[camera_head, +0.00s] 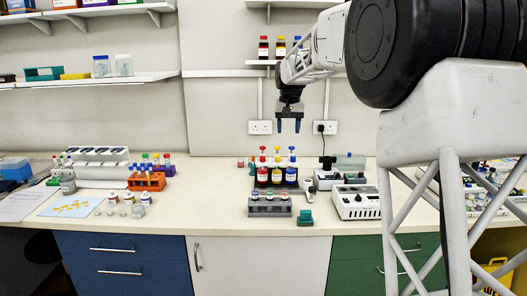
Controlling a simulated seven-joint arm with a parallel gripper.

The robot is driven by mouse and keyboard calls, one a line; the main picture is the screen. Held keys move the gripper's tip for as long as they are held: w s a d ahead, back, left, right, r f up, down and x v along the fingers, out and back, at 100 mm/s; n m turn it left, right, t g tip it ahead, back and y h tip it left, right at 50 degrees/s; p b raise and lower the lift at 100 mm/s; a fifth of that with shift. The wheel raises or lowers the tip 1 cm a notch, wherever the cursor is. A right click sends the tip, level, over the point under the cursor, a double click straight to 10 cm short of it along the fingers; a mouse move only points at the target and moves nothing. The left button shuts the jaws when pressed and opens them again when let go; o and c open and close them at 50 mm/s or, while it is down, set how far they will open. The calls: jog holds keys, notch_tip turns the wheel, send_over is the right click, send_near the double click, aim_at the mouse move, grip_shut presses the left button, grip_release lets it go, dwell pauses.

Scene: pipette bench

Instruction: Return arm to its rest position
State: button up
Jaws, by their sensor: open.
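My gripper (288,126) hangs pointing down at the middle of the picture, well above the bench. Its two blue-tipped fingers are apart, with nothing between them. My white and black arm reaches in from the right and fills much of that side. Below the gripper, bottles with red, yellow and blue tops (277,176) stand in a row on the bench, clear of the fingers.
A grey rack (270,206) stands in front of the bottles, with a small green item (305,217) beside it. White devices (357,202) stand to the right. An orange tube rack (146,181) and a white pipette stand (98,170) are at left. Shelves (90,80) hang on the wall.

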jog(key=s+d+f+t, duration=0.1)
jog(key=s+d, duration=0.3)
jog(key=s, duration=1.2)
jog(key=s+d, duration=0.3)
jog(key=s, duration=1.3)
jog(key=s+d+f, duration=0.1)
jog(key=s+f, duration=0.3)
jog(key=s, duration=0.5)
jog(key=s+d+f, duration=0.1)
jog(key=s+f, duration=0.4)
jog(key=s, duration=0.4)
jog(key=s+f, duration=0.5)
jog(key=s, duration=0.4)
jog(key=shift+s+d+t, duration=0.15)
jog(key=shift+d+t, duration=0.25)
jog(key=shift+r, duration=0.1)
